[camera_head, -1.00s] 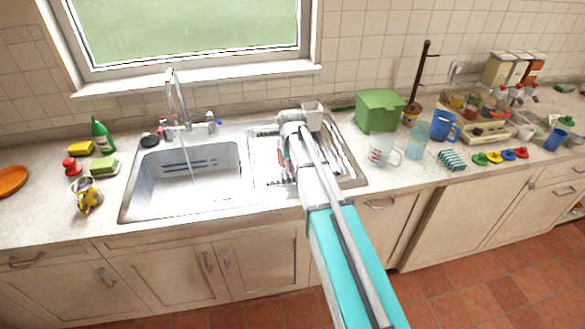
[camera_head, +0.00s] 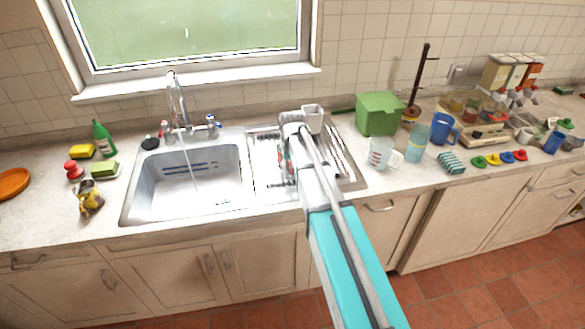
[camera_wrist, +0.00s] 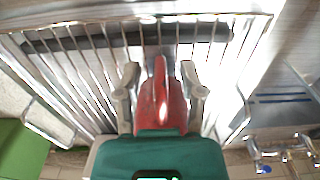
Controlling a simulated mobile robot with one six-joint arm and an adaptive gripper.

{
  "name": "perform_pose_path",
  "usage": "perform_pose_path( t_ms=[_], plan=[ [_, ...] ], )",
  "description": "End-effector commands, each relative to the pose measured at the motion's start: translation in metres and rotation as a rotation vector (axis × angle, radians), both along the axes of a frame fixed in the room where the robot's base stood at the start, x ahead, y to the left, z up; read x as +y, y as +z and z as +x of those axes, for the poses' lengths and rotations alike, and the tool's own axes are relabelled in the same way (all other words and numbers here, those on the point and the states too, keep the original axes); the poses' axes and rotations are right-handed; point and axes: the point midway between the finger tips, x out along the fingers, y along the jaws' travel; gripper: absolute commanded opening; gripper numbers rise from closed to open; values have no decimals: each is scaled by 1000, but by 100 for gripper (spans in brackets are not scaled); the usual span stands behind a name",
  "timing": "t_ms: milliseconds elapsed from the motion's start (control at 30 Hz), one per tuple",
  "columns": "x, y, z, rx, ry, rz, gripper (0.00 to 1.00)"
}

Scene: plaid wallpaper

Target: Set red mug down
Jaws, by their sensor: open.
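The red mug (camera_wrist: 162,106) shows in the wrist view over the wires of a metal dish rack (camera_wrist: 75,70). My gripper (camera_wrist: 161,82) is open, with one grey finger on each side of the mug and a narrow gap on both sides. The green gripper body hides the near part of the mug. I cannot tell exactly how the mug rests on the wires. In the head view my arm covers most of the gripper and mug, and the rack (camera_head: 339,158) lies right of the sink.
The sink (camera_head: 190,185) with its tap is left of the rack. A green box (camera_head: 380,112), a clear measuring cup (camera_head: 381,155) and a blue jug (camera_head: 443,128) stand to the right. The counter's front strip is mostly clear.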

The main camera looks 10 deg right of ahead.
Motion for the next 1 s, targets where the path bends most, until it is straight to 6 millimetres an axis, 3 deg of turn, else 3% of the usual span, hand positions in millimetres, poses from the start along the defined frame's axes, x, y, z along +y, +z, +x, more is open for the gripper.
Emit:
perform_pose_path(
  t_ms=[1000],
  plan=[
    [-1, 89, -2, 0, -1, 0, 51]
  ],
)
